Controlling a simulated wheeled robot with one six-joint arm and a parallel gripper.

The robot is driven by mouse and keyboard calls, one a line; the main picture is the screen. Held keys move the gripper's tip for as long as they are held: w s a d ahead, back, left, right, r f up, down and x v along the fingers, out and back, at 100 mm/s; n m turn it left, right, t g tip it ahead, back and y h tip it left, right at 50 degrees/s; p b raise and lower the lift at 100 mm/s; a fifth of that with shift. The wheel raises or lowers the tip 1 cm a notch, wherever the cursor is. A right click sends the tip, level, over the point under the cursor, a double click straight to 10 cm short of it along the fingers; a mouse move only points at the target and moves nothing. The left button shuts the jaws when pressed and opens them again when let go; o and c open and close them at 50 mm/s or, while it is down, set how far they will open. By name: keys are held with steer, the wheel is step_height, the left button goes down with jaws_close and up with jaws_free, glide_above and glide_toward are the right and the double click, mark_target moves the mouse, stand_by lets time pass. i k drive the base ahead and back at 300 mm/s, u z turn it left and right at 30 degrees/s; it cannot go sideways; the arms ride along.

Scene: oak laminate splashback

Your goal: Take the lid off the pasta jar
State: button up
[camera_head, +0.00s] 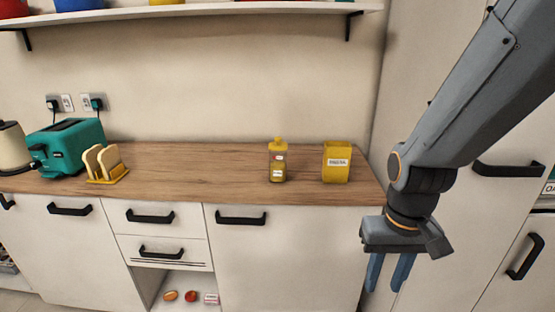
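A yellow container with a white label (337,166) stands upright at the right end of the wooden counter. Its label seems to read as pasta, though the print is small. I cannot make out a separate lid on it. My gripper (388,285) hangs at the right, in front of the counter's right end and lower than the container. Its two blue fingers point down with a gap between them and nothing held. It is well apart from the container.
A yellow-capped bottle (278,163) stands left of the container. A toast rack (105,166) and teal toaster (72,146) are at the far left of the wooden counter (210,170). A wall shelf (190,12) runs above. The counter's middle is clear.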

mark_target(276, 145)
steer(key=z, duration=0.15)
steer(key=k, duration=0.4)
steer(key=u, duration=1.3)
steer(key=i, duration=1.2)
steer(key=z, duration=0.45)
